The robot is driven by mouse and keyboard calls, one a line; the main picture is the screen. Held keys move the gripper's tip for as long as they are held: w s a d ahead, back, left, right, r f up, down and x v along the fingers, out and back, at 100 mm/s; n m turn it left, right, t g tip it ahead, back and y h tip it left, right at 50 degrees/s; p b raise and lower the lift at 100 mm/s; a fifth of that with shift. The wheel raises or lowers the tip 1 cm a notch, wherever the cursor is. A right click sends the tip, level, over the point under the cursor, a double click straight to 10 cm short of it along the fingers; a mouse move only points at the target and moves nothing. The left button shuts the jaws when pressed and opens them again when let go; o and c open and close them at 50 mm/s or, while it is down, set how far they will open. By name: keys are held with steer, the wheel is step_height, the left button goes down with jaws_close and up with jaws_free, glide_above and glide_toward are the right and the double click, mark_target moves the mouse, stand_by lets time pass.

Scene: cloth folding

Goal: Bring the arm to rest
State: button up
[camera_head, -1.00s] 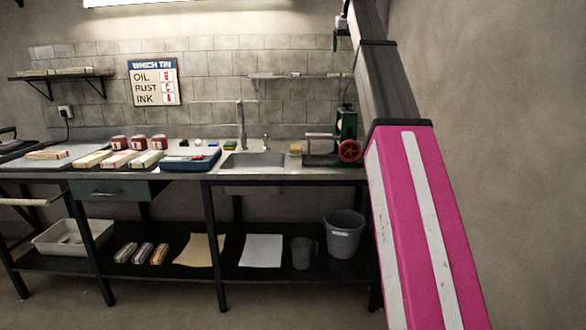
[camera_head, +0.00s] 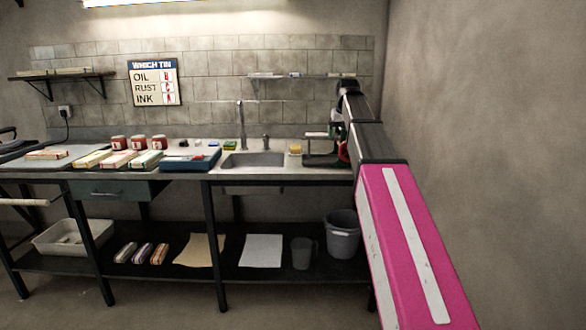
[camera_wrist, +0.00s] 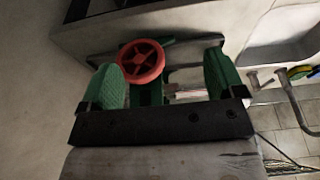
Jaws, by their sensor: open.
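My arm, pink and grey-black, reaches from the lower right of the head view toward the bench's right end. My gripper (camera_wrist: 165,78) shows in the wrist view as a black bar with two green textured fingers spread apart. It is open with nothing held. A red handwheel (camera_wrist: 141,62) on a green bench device shows between the fingers, beyond them; I cannot tell the distance. In the head view my arm covers most of that device (camera_head: 334,128), and the gripper cannot be made out there.
The bench holds a sink (camera_head: 253,160) with a tap (camera_head: 240,125), a blue tray (camera_head: 190,161), red-labelled tins (camera_head: 138,142) and folded cloths (camera_head: 92,159). A wall shelf (camera_head: 300,77) is near my arm's far end. A bare wall (camera_head: 490,120) stands to the right. A bucket (camera_head: 342,235) sits below.

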steer(key=s+f, duration=0.4)
steer(key=f, duration=1.2)
steer(key=s+f+g, duration=0.1)
steer(key=s+f, duration=1.1)
steer(key=f, duration=0.4)
steer(key=s+f+g, duration=0.2)
steer(key=s+f, duration=1)
steer(key=f, duration=0.4)
steer(key=shift+s, duration=0.2)
